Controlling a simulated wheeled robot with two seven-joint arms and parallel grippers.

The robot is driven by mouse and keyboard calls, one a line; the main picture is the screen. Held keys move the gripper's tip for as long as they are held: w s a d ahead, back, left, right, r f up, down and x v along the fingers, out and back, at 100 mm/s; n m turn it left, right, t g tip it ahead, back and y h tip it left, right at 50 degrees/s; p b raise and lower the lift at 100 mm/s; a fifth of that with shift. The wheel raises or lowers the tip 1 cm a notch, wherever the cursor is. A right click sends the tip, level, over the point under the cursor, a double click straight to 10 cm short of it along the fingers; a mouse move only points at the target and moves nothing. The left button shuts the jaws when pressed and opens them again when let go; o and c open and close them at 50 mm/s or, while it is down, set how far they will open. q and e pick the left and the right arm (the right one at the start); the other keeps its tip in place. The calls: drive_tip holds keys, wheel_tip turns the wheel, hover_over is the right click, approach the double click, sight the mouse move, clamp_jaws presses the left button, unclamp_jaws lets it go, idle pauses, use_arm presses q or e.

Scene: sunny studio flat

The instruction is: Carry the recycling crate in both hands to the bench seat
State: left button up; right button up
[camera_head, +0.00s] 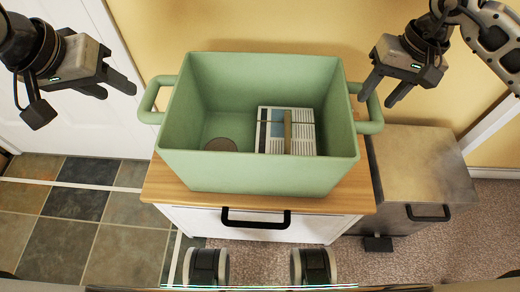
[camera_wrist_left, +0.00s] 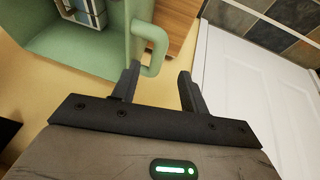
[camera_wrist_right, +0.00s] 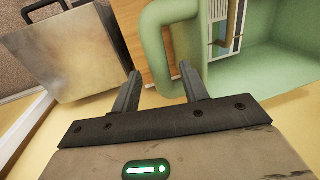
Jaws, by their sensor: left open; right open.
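The green recycling crate (camera_head: 260,175) stands upright on a wood-topped cabinet (camera_head: 165,188). Inside lie a bundle of papers (camera_head: 272,130) and a brown round item (camera_head: 220,145). My left gripper (camera_head: 120,90) is open and empty, up and left of the crate's left handle (camera_head: 150,100). In the left wrist view that handle (camera_wrist_left: 155,45) lies just beyond the fingertips, nearer the left finger. My right gripper (camera_head: 376,92) is open at the right handle (camera_head: 375,110). In the right wrist view the handle (camera_wrist_right: 155,50) shows beyond and between the fingers; I cannot tell whether they touch.
A metal bin (camera_head: 420,175) with a black handle and pedal stands right of the cabinet. A white door (camera_head: 60,120) is at the left, with a yellow wall (camera_head: 270,25) behind. Tiled floor (camera_head: 60,220) lies at left, carpet (camera_head: 470,240) at right.

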use_arm(q)
drive_tip(key=o, duration=0.8)
use_arm(e)
wheel_tip(320, 180, up, 7)
drive_tip(key=d, duration=0.1)
drive_tip(key=shift+d, duration=0.2)
drive_tip(key=shift+s, duration=0.1)
drive_tip(key=o, duration=0.8)
use_arm(q)
drive_tip(key=o, duration=0.4)
drive_tip(key=shift+o, duration=0.2)
drive_tip(key=p+v, duration=0.8)
drive_tip(key=v, duration=0.1)
drive_tip(key=shift+p, duration=0.4)
use_arm(e)
drive_tip(key=shift+r, duration=4.35)
